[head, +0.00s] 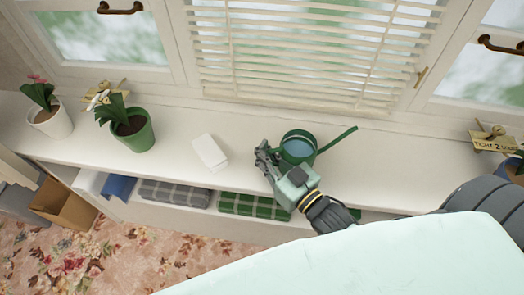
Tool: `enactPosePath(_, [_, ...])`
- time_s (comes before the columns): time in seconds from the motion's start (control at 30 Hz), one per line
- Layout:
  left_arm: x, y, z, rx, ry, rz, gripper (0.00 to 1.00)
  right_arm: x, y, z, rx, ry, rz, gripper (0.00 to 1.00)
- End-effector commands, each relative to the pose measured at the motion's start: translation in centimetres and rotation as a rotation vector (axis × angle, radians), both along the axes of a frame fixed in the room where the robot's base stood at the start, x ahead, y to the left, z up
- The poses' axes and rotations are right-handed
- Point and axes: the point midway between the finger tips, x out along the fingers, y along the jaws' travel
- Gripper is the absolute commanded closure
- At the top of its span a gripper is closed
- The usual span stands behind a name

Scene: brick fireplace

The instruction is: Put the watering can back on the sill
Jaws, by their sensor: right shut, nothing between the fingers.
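The green watering can (297,150) stands upright on the white sill (350,185), below the blinds. Its long spout points to the right, and its round opening shows a pale blue inside. My right gripper (264,153) is at the can's left front side, close to it. Its fingers are shut and empty, and it hides part of the can's lower front. Whether it touches the can I cannot tell. My left gripper is not in view.
A white box (210,152) lies left of my right gripper. Potted plants stand farther left, in a green pot (134,135) and a white pot (52,124). A lettered sign (494,141) is at the right. Folded plaid cloths (174,193) lie on the shelf below.

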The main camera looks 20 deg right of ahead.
Motion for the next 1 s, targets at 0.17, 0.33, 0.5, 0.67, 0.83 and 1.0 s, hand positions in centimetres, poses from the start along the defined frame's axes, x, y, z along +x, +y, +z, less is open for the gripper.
enactPosePath(0.17, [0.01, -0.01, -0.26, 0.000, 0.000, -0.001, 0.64, -0.24, -0.18, -1.82, -0.004, 0.036, -0.004, 1.00])
enactPosePath(0.33, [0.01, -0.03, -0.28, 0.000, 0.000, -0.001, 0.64, -0.26, -0.18, -1.86, -0.004, 0.036, -0.004, 0.92])
enactPosePath(0.5, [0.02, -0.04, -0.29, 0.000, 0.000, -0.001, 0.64, -0.27, -0.18, -1.87, -0.003, 0.037, -0.004, 0.77])
enactPosePath(0.67, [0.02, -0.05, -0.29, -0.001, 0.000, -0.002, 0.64, -0.28, -0.19, -1.88, -0.002, 0.037, -0.004, 0.71])
enactPosePath(0.83, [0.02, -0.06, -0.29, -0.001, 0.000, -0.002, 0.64, -0.28, -0.18, -1.89, -0.002, 0.037, -0.004, 0.71])
enactPosePath(1.0, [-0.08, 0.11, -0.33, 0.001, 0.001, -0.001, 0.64, -0.62, -0.26, -2.15, -0.002, 0.044, -0.005, 0.71])
